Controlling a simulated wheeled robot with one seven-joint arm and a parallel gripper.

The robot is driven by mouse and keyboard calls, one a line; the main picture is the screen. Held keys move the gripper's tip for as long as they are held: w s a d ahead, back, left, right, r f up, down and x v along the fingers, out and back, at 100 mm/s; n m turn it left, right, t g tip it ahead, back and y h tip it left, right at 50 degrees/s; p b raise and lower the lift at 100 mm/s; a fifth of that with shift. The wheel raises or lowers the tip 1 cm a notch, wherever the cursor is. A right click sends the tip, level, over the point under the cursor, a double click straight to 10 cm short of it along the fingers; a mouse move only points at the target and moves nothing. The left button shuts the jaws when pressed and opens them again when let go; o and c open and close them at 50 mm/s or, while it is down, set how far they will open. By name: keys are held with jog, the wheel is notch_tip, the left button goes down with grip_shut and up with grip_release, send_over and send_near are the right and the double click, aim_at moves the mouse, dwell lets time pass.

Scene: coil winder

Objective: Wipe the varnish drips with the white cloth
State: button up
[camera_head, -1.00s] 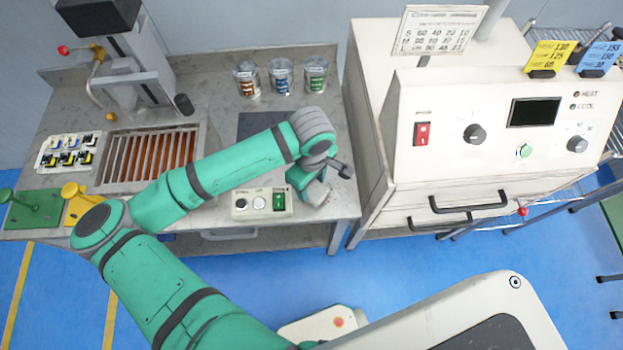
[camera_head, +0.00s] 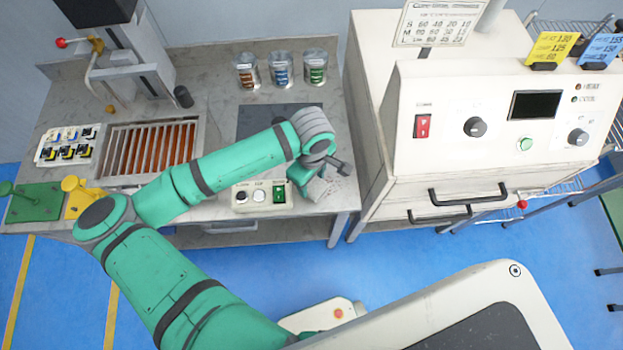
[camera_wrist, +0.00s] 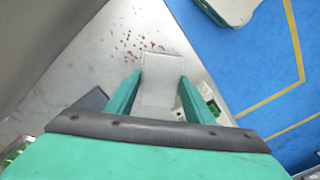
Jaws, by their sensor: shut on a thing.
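My gripper (camera_wrist: 160,77) is shut on the white cloth (camera_wrist: 163,88), which shows as a pale folded piece between the two green fingers in the wrist view. In the head view my gripper (camera_head: 306,178) is low over the front right corner of the steel bench (camera_head: 225,107), and the cloth (camera_head: 319,189) shows under it. The varnish drips (camera_wrist: 136,47) are several small dark red spots on the bench, just beyond the cloth's far edge and to its left. In the head view my arm hides the drips. Whether the cloth touches the bench is unclear.
A control box (camera_head: 262,196) with a green switch stands close left of my gripper. A white oven cabinet (camera_head: 400,140) rises to the right. Three cans (camera_head: 281,70) stand at the back, beside a dark mat (camera_head: 262,120). A grated tray (camera_head: 150,150) is left.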

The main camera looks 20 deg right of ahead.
aim_at(324, 183)
jog(key=shift+f, duration=1)
dwell(0.3)
